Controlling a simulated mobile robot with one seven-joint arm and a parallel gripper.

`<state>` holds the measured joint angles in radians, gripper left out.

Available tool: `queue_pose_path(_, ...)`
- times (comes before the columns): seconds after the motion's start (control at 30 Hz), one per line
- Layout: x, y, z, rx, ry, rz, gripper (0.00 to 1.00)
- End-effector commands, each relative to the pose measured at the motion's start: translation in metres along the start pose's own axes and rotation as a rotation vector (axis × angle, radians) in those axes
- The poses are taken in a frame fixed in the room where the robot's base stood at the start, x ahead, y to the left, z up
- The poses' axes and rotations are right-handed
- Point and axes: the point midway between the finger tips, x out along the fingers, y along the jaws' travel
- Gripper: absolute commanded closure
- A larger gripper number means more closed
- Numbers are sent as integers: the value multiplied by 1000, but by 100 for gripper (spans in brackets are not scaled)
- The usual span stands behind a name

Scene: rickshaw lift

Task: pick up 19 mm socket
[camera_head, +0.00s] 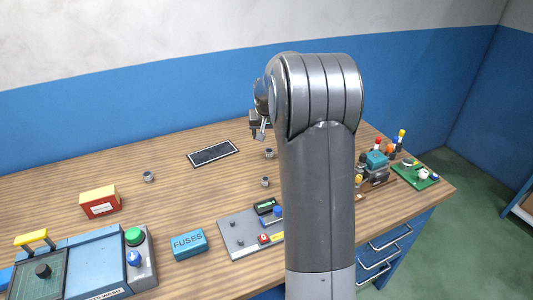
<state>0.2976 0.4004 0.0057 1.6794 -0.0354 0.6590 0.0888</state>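Three small grey metal cylinders that look like sockets stand on the wooden workbench: one at the left (149,177), one close to my arm (269,153), and one a little nearer the front (265,182). Their size marks are too small to read, so I cannot tell which is the 19 mm one. My gripper (258,133) is partly hidden behind my arm. It appears above and behind the socket close to my arm, apart from it. Its fingers are too small to show whether they are open.
A flat dark tray (200,160) lies left of my gripper. A red and yellow box (100,203), a blue FUSES box (188,246) and a grey control panel (238,234) stand nearer the front. Small parts and a green board (418,178) are at right. The left middle bench is mostly clear.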

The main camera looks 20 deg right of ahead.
Motion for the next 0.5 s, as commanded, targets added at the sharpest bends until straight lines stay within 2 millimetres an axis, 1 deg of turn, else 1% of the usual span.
queue_pose_path(0.03, 18, 6, -6, 11, -6, 4, 41)
queue_pose_path(0.1, 36, 13, -12, 24, -9, 9, 41)
queue_pose_path(0.2, 52, 20, -18, 36, -10, 13, 41)
queue_pose_path(0.3, 62, 23, -21, 41, -11, 15, 41)
queue_pose_path(0.37, 69, 24, -21, 43, -11, 16, 41)
queue_pose_path(0.5, 91, 24, -20, 43, -14, 16, 41)
